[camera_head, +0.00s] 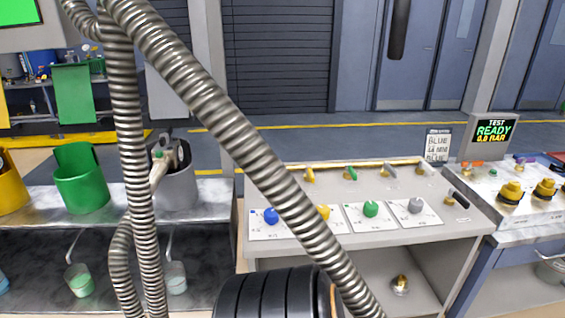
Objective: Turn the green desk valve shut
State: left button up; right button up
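The grey desk (262,254) stands right of centre with its valves in two rows. In the front row, on white plates, a round green knob (371,208) sits between a yellow knob (323,212) and a grey knob (415,206). A blue knob (271,216) is at the left end. Behind, a small green lever (350,173) stands between an orange lever (310,175) and a grey lever (388,170). Nothing touches the green knob or green lever.
A ribbed metal hose (225,130) crosses in front of the desk, left of the green knob. Green (80,180) and grey (177,188) bins stand on the left bench. The right display (490,132) reads TEST READY 0.0 BAR. A black lever (456,199) is at the desk's right.

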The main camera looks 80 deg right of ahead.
aim_at(348, 168)
jog(key=z, duration=3.2)
